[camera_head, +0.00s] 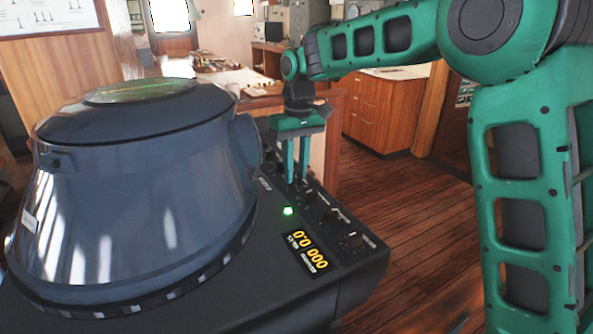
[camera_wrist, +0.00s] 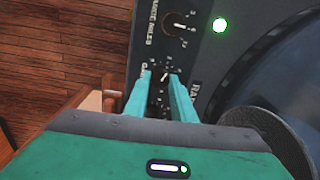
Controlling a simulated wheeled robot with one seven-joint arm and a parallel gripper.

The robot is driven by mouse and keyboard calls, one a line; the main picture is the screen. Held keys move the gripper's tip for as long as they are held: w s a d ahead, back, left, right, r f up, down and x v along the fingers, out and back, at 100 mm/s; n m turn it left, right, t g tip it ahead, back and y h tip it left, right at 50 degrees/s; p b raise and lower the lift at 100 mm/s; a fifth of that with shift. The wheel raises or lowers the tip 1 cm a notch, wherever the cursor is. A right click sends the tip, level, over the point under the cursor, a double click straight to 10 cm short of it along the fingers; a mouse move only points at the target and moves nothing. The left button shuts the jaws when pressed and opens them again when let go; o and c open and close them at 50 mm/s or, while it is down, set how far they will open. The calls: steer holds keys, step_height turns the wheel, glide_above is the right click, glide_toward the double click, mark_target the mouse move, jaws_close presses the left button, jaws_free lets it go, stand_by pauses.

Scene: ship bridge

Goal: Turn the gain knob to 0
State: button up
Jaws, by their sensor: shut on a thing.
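The gain knob (camera_wrist: 161,80) is a small dark knob with a light pointer line and a white scale around it. The part of its label that shows reads "GAIN", to its left in the wrist view. My gripper (camera_wrist: 160,76) has its two teal fingers on either side of this knob, shut on it. In the head view my gripper (camera_head: 296,182) points down at the back part of the dark console panel (camera_head: 345,268), and its fingers hide the knob there. The number that the pointer marks is too small to read.
Another knob (camera_wrist: 179,25), labelled in miles, and a green lamp (camera_wrist: 220,25) are close by. A display (camera_head: 307,250) with yellow digits and several more knobs are on the panel. The large radar hood (camera_head: 140,190) stands left of my gripper. Wooden floor is open at right.

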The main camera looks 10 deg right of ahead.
steer(key=n, duration=0.7)
steer(key=shift+w+r, duration=0.15)
steer(key=shift+w, duration=0.05)
steer(key=n, duration=0.6)
steer(key=shift+w+d+n+h, duration=0.1)
steer(key=shift+n+h, duration=0.2)
steer(key=o, duration=1.1)
steer(key=shift+c, duration=0.2)
step_height(320, 180, up, 11)
steer(key=shift+w+f, duration=0.2)
steer(key=shift+w, duration=0.05)
